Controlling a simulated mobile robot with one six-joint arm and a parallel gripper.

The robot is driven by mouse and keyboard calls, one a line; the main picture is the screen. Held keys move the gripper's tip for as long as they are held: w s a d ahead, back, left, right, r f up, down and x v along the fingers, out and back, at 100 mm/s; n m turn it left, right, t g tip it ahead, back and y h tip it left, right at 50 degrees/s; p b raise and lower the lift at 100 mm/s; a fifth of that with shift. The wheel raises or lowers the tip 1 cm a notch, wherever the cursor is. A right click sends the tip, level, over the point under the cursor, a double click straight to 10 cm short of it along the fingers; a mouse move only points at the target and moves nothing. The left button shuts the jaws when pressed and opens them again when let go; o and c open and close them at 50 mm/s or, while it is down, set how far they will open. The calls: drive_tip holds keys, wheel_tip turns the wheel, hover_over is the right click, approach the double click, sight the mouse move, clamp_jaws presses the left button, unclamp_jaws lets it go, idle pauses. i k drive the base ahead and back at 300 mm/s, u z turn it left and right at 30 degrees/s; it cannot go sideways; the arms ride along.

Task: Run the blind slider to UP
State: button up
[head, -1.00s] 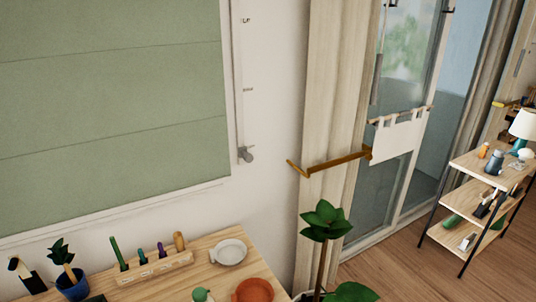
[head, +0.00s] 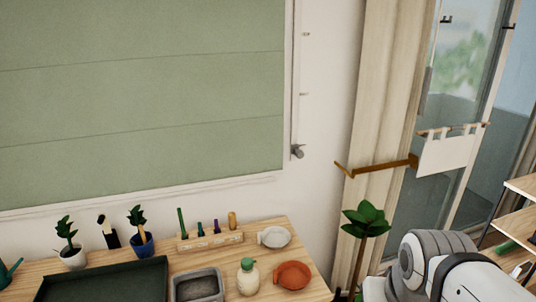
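The green fabric blind (head: 140,95) hangs lowered over the window on the left of the head view. Just right of it a narrow white vertical track (head: 296,75) runs up the wall, with small dark marks along it. The grey slider knob (head: 297,152) sits at the track's lower end. Any lettering at the marks is too small to read. Part of my white and grey arm shows at the lower right, well apart from the slider. My gripper is not in view.
A wooden table (head: 318,290) below the blind holds a dark green tray (head: 105,283), a grey bin (head: 198,285), a soap bottle (head: 248,277), an orange dish (head: 293,275) and small plants. A brass tieback arm (head: 380,168) juts by the curtain (head: 375,90). Wall around the slider is clear.

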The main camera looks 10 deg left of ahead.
sight(296, 150)
drive_tip(key=i, duration=1)
drive_tip(key=u, duration=0.05)
